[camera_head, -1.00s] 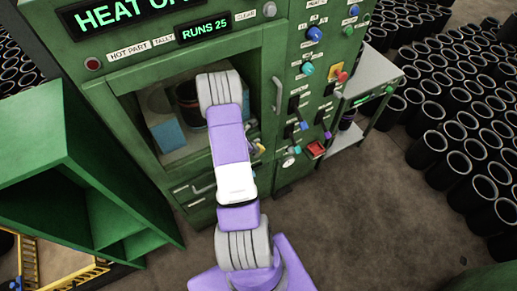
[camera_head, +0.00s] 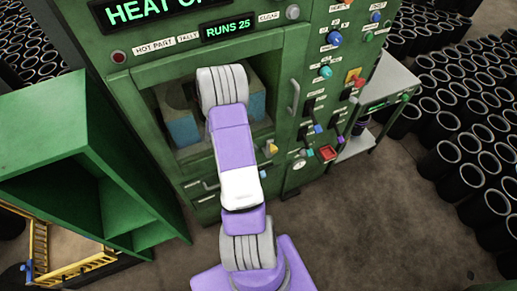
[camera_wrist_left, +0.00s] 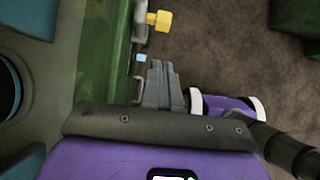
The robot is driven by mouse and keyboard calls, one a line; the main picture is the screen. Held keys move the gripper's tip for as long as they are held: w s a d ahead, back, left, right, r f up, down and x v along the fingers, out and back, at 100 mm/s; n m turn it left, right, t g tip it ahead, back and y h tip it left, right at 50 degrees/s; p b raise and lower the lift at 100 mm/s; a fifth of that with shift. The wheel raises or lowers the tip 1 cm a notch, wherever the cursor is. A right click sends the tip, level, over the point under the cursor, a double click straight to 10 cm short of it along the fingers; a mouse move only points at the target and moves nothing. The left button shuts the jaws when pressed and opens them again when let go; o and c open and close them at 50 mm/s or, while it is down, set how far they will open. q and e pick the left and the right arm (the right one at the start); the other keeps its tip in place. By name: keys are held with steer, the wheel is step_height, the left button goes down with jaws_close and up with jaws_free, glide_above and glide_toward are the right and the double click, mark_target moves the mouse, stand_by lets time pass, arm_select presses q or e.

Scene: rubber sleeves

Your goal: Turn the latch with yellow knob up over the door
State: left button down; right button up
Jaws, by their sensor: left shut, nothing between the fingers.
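The yellow knob (camera_head: 271,149) sits on its latch at the lower right of the machine's door opening, just right of my left arm. In the left wrist view the knob (camera_wrist_left: 160,20) is at the top, on a grey latch piece (camera_wrist_left: 140,22) at the edge of a greenish see-through panel, probably the door (camera_wrist_left: 105,55). My left gripper (camera_wrist_left: 161,68) is shut and empty, below the knob in that picture and apart from it. In the head view my arm hides the fingers. My right gripper is in neither view.
The green machine has a vertical handle (camera_head: 294,97) right of the opening, and knobs and switches further right. Blue blocks (camera_head: 182,130) show inside the chamber. A green shelf unit (camera_head: 70,150) stands at left, a small side table (camera_head: 393,80) at right. Black sleeves crowd the right floor.

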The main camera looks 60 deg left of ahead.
arm_select(q)
steer(key=v, duration=0.4)
steer(key=shift+r, duration=0.5)
steer(key=shift+w, duration=0.1)
steer(key=w+d+f+m+g+h+b, duration=0.2)
steer(key=w+d+f+m+g, duration=0.1)
steer(key=d+f+m, duration=0.65)
steer(key=w+d+f+m+g+h+b, duration=0.2)
steer(key=w+d+f+m+g, duration=0.25)
steer(key=d, duration=0.75)
steer(key=d+f+m+b, duration=0.1)
steer(key=d+f+m, duration=0.3)
steer(key=d+m, duration=0.5)
steer(key=w+d+f+m+b, duration=0.1)
steer(key=d+f+m, duration=0.3)
steer(key=d+m, duration=0.6)
steer(key=d+t+b, duration=0.1)
steer(key=d, duration=0.2)
steer(key=shift+w+d+b, duration=0.3)
steer(key=shift+w+d, duration=0.05)
